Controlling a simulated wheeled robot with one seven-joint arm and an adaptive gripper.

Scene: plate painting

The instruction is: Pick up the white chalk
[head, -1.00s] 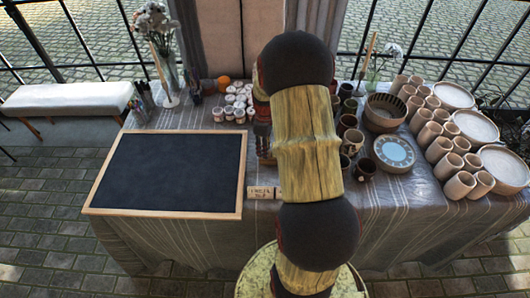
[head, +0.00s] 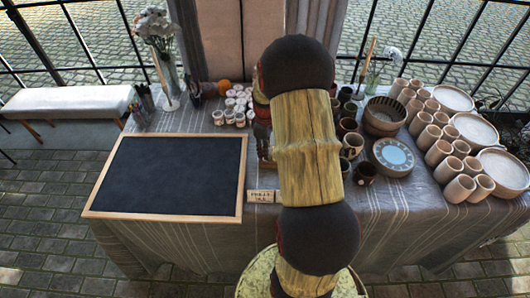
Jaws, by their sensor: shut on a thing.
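My gripper (head: 264,150) shows only in part along the left edge of my arm, above the table just behind the small pale box. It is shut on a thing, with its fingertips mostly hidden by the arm. The white chalk cannot be made out, being too small or hidden there. The small pale box (head: 261,196) with dark lettering sits at the table's front edge, right of the framed blackboard (head: 170,175).
White paint jars (head: 236,105) stand behind the gripper. Dark cups, a patterned bowl (head: 383,115) and a blue-centred plate (head: 393,157) are right of my arm, with clay cups and plates beyond. A flower vase (head: 165,60) stands at the back left.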

